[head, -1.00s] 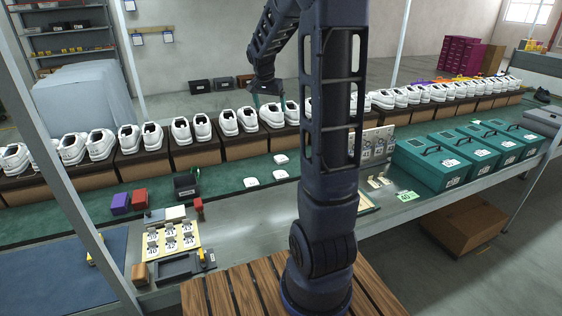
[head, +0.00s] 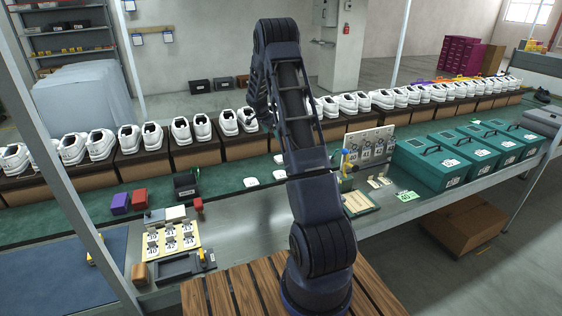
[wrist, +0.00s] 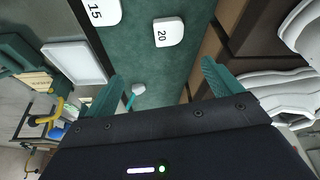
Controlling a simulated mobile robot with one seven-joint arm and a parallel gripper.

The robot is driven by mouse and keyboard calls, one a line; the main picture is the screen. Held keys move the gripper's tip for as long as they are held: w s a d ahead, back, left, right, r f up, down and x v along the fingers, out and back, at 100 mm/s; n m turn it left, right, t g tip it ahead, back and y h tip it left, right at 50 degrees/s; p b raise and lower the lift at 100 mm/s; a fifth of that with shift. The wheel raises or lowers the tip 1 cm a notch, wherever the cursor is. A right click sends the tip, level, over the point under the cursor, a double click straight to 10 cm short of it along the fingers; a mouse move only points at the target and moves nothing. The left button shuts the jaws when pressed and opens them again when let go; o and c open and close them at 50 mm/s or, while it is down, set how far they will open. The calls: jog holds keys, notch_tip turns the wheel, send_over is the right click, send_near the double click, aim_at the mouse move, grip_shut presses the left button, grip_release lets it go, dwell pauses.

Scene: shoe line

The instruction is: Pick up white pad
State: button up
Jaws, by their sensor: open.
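White pads lie on the green strip. In the head view I see one at the left (head: 251,182), one to its right (head: 280,174) and one farther back (head: 279,159). The wrist view shows a pad marked 20 (wrist: 168,32) beyond my fingertips and a pad marked 15 (wrist: 97,11) at the top edge. The pad marked 20 is ahead of the gap, not between the fingers.
White shoes (head: 226,122) stand in a row on brown boxes behind the strip; some (wrist: 272,88) are close to the right finger. A small white-headed tool (wrist: 138,89) shows between the fingers, lower down. Teal boxes (head: 432,164) stand at the right.

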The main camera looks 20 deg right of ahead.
jog(key=m, duration=0.1)
send_near(280, 158)
jog(key=shift+d+x, duration=0.1)
jog(key=shift+x, duration=2.1)
jog(key=shift+d+x, duration=0.15)
jog(key=shift+x, duration=2)
jog(key=shift+r, duration=0.1)
jog(key=c, duration=1.1)
